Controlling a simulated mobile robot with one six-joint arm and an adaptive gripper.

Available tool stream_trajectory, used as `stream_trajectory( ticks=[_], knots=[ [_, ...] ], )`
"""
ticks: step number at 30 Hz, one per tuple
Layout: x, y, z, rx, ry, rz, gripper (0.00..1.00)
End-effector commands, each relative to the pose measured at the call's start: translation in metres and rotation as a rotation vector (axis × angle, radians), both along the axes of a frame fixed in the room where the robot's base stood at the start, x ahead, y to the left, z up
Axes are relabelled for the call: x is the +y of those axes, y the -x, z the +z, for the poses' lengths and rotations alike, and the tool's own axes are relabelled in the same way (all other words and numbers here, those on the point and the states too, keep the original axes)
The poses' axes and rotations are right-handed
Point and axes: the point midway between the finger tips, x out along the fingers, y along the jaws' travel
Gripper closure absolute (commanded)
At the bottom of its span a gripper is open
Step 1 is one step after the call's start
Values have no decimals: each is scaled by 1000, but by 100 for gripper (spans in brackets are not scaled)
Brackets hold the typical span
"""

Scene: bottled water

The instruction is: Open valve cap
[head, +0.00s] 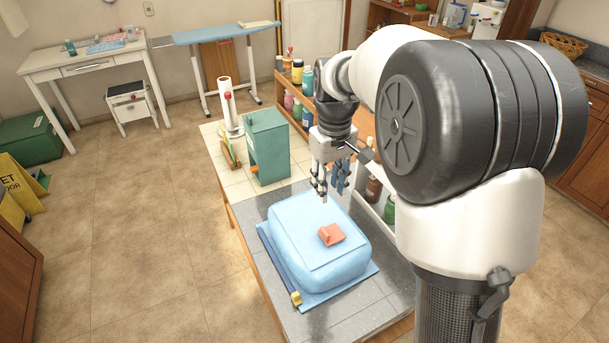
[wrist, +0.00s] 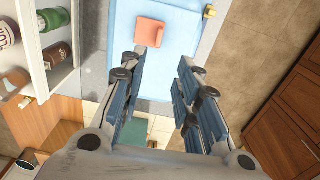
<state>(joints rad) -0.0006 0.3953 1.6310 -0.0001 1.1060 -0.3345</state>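A light blue, puffed-up bag (head: 291,234) lies on the grey table top. It also shows in the wrist view (wrist: 178,58). An orange-red valve cap (head: 331,235) sits on top of it, right of the bag's middle in the head view; it appears at the top of the wrist view (wrist: 151,32). I cannot tell how firmly the cap is closed. My gripper (head: 329,192) points down above the bag's far side, apart from the cap. In the wrist view its fingers (wrist: 167,62) are spread with nothing between them, and the cap lies beyond the left fingertip.
A dark blue strip with a yellow slider (head: 296,298) runs along the bag's left edge. A teal box (head: 267,148) and a paper roll (head: 229,105) stand on the tiled counter behind. Shelves with bottles (wrist: 38,57) stand close beside the table.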

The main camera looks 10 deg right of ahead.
Motion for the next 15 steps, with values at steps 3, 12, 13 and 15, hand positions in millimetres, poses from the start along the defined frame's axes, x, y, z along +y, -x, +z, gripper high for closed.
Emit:
stream_trajectory(
  ticks=[3,12,13,15],
  knots=[
    [0,-5,-7,10,1,8,70],
    [0,-5,-56,14,1,8,70],
    [0,-4,-63,14,0,8,70],
    [0,-4,-79,14,0,8,70]
  ],
)
